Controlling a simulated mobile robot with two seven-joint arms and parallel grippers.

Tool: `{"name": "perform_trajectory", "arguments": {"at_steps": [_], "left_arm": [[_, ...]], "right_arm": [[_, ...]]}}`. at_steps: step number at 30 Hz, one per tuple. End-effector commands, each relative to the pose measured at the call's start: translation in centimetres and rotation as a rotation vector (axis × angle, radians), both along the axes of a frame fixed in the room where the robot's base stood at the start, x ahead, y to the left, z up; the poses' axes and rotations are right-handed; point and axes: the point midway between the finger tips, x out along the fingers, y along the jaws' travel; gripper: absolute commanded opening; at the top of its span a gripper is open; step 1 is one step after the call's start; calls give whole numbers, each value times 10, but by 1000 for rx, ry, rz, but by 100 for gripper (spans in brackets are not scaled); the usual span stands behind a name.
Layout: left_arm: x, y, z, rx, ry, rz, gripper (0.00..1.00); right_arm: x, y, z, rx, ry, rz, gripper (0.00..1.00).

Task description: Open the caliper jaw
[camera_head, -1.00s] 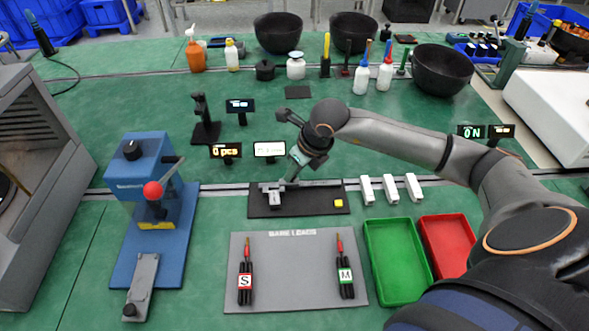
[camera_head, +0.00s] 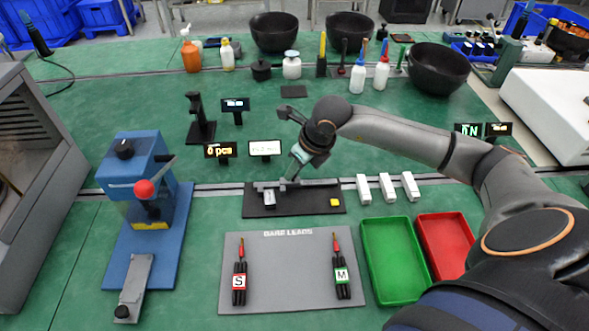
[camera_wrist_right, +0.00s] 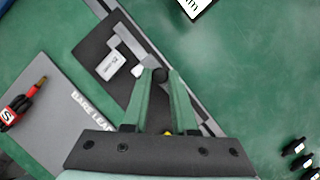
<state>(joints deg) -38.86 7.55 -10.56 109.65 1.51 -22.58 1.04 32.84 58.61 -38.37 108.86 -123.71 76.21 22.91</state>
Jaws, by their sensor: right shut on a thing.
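The caliper (camera_head: 318,185) lies on a black base plate (camera_head: 300,209) in the middle of the bench. Its grey beam runs left to right, with a pale slider block (camera_head: 269,198) near the left end. In the right wrist view the slider block (camera_wrist_right: 110,66) and beam (camera_wrist_right: 134,45) lie just beyond the fingers. My right gripper (camera_head: 287,180) reaches down at the caliper beside the slider. Its green fingers (camera_wrist_right: 160,78) are shut on a small dark knob (camera_wrist_right: 160,74) at their tips. How far the caliper jaw is open is too small to tell. My left gripper is out of view.
A yellow button (camera_head: 334,202) sits on the base plate's right. White blocks (camera_head: 387,188), a green tray (camera_head: 370,285) and a red tray (camera_head: 428,225) are to the right. A grey lead mat (camera_head: 290,290) lies in front, a blue press (camera_head: 145,180) left, and small displays (camera_head: 265,148) behind.

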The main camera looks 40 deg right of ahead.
Motion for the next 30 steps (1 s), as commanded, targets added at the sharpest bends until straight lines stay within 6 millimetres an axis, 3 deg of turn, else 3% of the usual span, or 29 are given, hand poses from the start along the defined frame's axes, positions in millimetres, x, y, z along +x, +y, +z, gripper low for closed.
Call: {"name": "perform_trajectory", "arguments": {"at_steps": [1, 9, 20, 30], "left_arm": [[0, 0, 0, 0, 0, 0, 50], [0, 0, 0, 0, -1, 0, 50], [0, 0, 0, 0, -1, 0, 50], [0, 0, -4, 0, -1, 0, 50]], "right_arm": [[0, 0, 1, -1, 0, 0, 27], [0, 0, 0, -1, 0, 0, 56], [-3, -2, 9, -1, -2, -2, 56], [-28, -8, 73, -4, -5, 0, 56]]}}
